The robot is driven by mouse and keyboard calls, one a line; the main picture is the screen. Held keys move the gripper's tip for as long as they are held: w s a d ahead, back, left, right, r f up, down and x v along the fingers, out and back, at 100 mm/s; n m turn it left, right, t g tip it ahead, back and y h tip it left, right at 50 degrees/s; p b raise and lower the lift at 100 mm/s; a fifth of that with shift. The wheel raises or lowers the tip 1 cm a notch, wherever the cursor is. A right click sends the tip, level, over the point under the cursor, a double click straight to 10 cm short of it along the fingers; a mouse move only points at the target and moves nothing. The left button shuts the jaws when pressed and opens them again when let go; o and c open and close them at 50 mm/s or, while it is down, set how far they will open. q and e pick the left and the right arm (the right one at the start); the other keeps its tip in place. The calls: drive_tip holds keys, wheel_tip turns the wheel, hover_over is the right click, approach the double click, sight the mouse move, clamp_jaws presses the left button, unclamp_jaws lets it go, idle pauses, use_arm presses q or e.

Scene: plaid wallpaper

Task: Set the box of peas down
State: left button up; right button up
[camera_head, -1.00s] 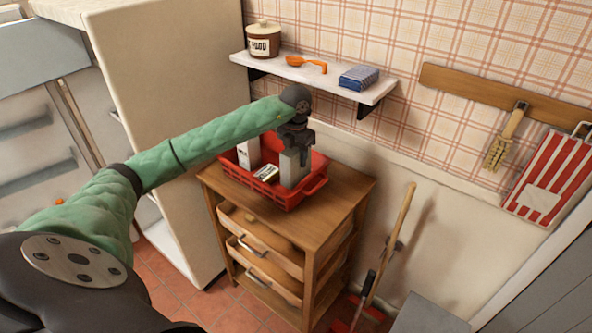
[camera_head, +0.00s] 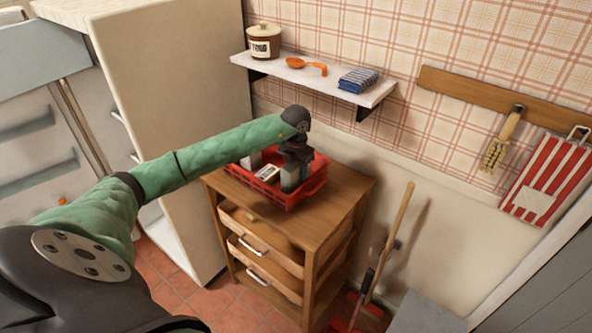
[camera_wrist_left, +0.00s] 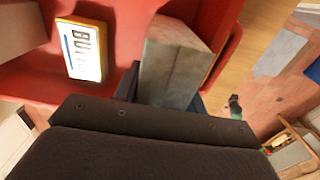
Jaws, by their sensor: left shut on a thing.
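The box of peas (camera_head: 289,180) is a pale grey-green carton, standing roughly upright inside the red crate (camera_head: 308,191) at its right end. My left gripper (camera_head: 295,163) comes down from above and is shut on the box's upper part. In the left wrist view the box (camera_wrist_left: 172,62) shows close to the crate's red wall. Whether its bottom touches the crate floor is hidden. My right gripper is not in view.
A butter packet (camera_head: 267,172) lies in the crate, left of the box, and another pale carton (camera_head: 251,160) stands at the crate's left end. The crate rests on a wooden drawer cart (camera_head: 340,192). A shelf (camera_head: 318,77) hangs behind, above the cart.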

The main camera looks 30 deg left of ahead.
use_arm(q)
drive_tip(key=shift+f, duration=0.1)
drive_tip(key=o, duration=1.1)
drive_tip(key=shift+o, duration=0.2)
